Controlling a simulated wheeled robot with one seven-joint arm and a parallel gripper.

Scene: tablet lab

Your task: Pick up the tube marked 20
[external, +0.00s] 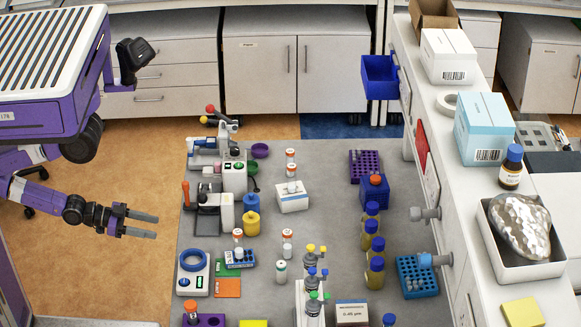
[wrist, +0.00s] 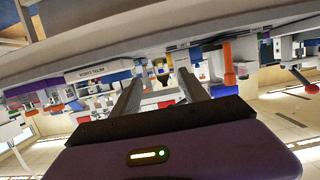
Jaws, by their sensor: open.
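Several small white tubes stand on the grey bench in the external view. Orange-capped ones include a back tube (external: 291,163), one by the white block (external: 292,186), a left tube (external: 238,241) and a middle tube (external: 287,244). A teal-capped tube (external: 281,273) stands nearer the front. Their numbers are too small to read, so I cannot tell which is marked 20. My gripper (external: 156,226) is open and empty, left of the bench and apart from every tube. Its two parallel fingers also show in the wrist view (wrist: 160,80), with nothing between them.
The grey bench (external: 330,215) has bare patches among its items. Blue and yellow jars (external: 251,222), a white instrument with a blue ring (external: 193,275) and a bench device (external: 208,210) crowd its left side. Amber-filled bottles (external: 376,248) and a blue rack (external: 417,277) stand right.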

